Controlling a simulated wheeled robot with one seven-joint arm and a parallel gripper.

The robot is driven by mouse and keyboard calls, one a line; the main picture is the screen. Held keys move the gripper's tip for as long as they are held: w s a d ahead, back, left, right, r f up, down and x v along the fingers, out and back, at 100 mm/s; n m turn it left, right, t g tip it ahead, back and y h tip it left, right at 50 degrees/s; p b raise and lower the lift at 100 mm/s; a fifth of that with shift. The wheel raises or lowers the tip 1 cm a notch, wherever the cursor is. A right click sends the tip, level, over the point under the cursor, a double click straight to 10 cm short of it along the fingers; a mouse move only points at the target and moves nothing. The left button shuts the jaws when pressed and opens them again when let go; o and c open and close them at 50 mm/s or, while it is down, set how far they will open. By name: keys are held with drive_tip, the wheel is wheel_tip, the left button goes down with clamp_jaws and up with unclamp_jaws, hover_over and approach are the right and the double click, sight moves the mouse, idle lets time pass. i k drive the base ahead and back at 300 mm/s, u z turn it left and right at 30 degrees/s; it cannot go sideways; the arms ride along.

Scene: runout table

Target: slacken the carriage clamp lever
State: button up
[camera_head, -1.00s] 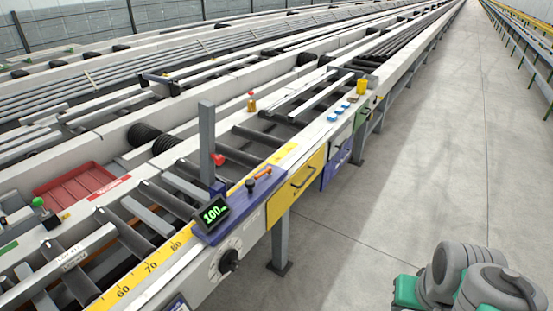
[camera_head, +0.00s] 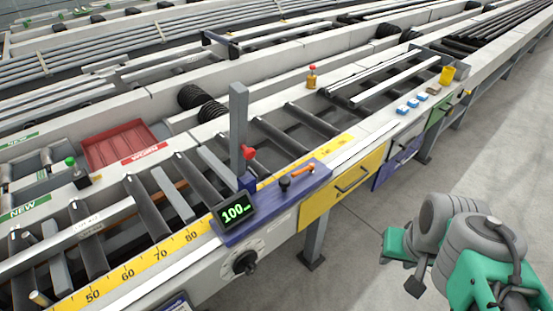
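The carriage (camera_head: 262,212) is a blue plate on the front rail, with an upright grey post and a display (camera_head: 235,212) reading 100. An orange lever (camera_head: 303,170) lies on the plate's right part, angled up to the right; I take it for the clamp lever. A black knob (camera_head: 285,184) stands just left of it, and a red knob (camera_head: 248,153) sits on the post. Whether the clamp is tight cannot be seen. Part of my grey and green arm shows at the lower right, apart from the carriage. No gripper fingers can be made out.
A yellow scale (camera_head: 128,272) runs along the rail. A black dial (camera_head: 244,262) is on the front face below the carriage. A yellow drawer (camera_head: 342,187) and a blue drawer (camera_head: 397,162) have protruding handles. A red tray (camera_head: 120,147) lies behind the rollers. The floor at right is open.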

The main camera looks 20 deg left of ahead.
sight(310, 168)
drive_tip(key=u, duration=0.9)
drive_tip(key=i, duration=0.8)
drive_tip(key=u, duration=0.9)
